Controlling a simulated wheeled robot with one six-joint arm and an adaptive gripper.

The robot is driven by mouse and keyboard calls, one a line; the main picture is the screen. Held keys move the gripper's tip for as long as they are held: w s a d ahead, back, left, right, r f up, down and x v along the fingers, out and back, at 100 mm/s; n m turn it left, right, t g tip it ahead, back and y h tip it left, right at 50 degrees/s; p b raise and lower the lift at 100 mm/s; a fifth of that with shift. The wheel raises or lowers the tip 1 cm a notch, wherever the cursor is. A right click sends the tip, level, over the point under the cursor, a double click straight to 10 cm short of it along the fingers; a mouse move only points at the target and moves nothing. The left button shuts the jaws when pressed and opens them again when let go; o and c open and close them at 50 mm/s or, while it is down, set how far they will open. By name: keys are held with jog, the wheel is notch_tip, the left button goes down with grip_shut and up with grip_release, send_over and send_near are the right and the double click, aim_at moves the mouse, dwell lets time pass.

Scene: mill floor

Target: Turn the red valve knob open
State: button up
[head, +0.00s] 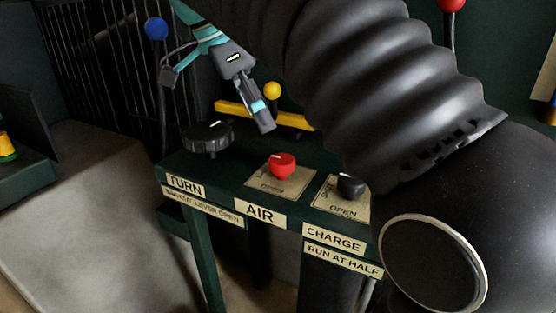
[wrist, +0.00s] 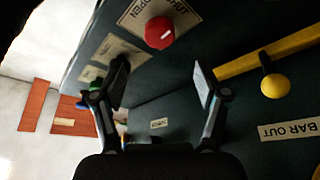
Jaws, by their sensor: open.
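The red valve knob (head: 282,165) sits on a pale plate on the dark green panel, behind the AIR label. It has a white mark on top. In the wrist view the red knob (wrist: 160,32) shows beyond the fingertips, near the top of the picture, on a plate marked OPEN. My gripper (head: 218,100) is open and empty, above and to the left of the knob in the head view, apart from it. Both fingers of my gripper (wrist: 162,80) are spread wide in the wrist view.
A black knob (head: 351,187) stands right of the red one, above CHARGE. A black wheel (head: 207,138) is at left, above TURN. A yellow bar (head: 234,108) and yellow ball (head: 272,90) stand behind. A blue ball (head: 156,28) is at upper left.

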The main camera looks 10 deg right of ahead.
aim_at(281, 159)
jog(key=b+x, duration=0.1)
jog(key=x, duration=0.9)
jog(key=shift+b, duration=0.35)
jog(key=c, duration=1.2)
